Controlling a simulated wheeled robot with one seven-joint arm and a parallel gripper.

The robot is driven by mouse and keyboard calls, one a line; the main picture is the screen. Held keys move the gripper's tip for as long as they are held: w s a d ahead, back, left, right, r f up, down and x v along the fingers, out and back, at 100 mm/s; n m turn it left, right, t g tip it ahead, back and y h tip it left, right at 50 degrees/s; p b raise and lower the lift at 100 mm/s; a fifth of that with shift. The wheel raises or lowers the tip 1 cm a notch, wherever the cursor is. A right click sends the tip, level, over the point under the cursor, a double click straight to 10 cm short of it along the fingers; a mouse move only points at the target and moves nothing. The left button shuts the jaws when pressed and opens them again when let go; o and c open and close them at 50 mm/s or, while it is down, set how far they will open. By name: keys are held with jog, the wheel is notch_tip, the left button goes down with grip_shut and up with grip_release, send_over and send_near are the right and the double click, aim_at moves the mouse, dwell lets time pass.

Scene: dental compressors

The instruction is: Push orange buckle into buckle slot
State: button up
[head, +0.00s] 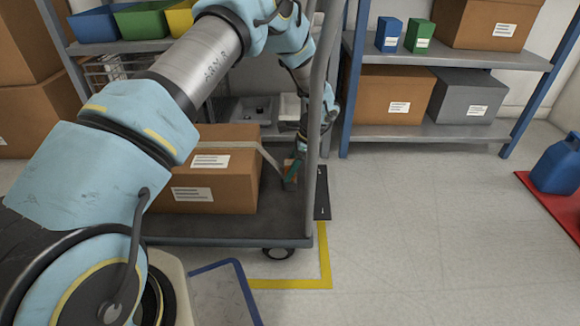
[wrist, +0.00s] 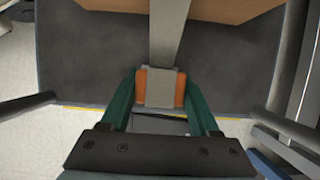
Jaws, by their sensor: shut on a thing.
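The orange buckle (wrist: 181,90) sits at the end of a flat grey strap (wrist: 165,35) in the wrist view. My gripper (wrist: 158,92) has its green fingers on both sides of the buckle and is shut on it. In the head view my gripper (head: 291,174) points down beside the right side of a cardboard box (head: 215,182), low over the cart's right end. The strap (head: 225,145) runs over the box top and down to my gripper. I cannot make out the buckle slot for certain; the area just below the buckle is dark and partly hidden by my gripper.
The box stands on a dark cart deck (head: 200,227) with an upright grey frame (head: 318,100) close to my arm. Shelves (head: 450,135) with boxes stand behind. The floor to the right is clear up to a blue jug (head: 558,165) on a red mat.

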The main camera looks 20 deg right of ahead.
jog(key=shift+f, duration=0.1)
jog(key=o, duration=1.5)
jog(key=shift+o, duration=0.2)
jog(key=p+v, duration=0.4)
jog(key=v, duration=0.6)
jog(key=shift+r, duration=0.4)
